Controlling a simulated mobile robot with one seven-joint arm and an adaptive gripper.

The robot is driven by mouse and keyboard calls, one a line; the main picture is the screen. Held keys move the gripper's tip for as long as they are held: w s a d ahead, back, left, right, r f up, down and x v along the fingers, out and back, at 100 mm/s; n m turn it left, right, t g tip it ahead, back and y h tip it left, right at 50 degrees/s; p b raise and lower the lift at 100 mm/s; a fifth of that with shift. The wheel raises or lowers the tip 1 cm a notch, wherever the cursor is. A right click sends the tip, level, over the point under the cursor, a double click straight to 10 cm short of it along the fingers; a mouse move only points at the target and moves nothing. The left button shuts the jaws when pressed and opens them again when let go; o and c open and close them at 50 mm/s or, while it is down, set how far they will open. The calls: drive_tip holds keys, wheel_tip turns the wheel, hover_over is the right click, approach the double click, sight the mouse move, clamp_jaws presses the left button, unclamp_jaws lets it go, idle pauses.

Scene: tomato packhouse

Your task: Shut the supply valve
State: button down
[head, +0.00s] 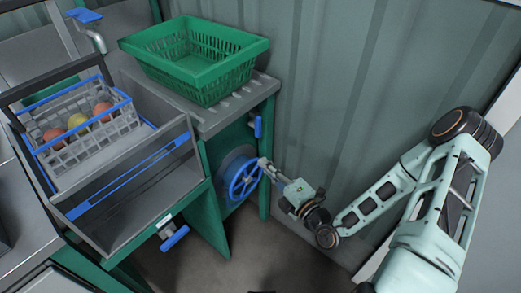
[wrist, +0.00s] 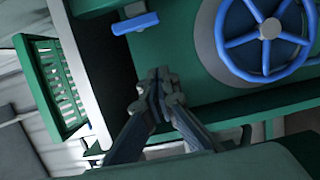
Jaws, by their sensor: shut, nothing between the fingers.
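A blue spoked handwheel (head: 243,178) on a grey round mount is on the green panel below the grey worktop; it fills the upper right of the wrist view (wrist: 268,28). A blue lever handle (head: 257,127) is on the same green unit, above and right of the wheel; a blue handle also shows at the top of the wrist view (wrist: 135,23). My gripper (head: 264,163) is shut and empty, its tips by the wheel's upper right rim in the head view. In the wrist view its tips (wrist: 158,82) are apart from the wheel; I cannot tell any contact.
A green crate (head: 205,72) stands on the worktop above the wheel. A white basket with round fruit (head: 85,124) sits in a grey bin at left. Another blue handle (head: 173,237) is below the bin, and a blue-topped tap (head: 88,22) is at back left. A corrugated wall (head: 325,90) is behind.

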sight(258, 127)
drive_tip(key=w+a+b, duration=0.2)
drive_tip(key=w+a, duration=0.1)
drive_tip(key=w, duration=0.7)
drive_tip(key=shift+w+a+b, duration=0.15)
drive_tip(key=shift+w+b, duration=0.15)
drive_tip(key=shift+b, duration=0.05)
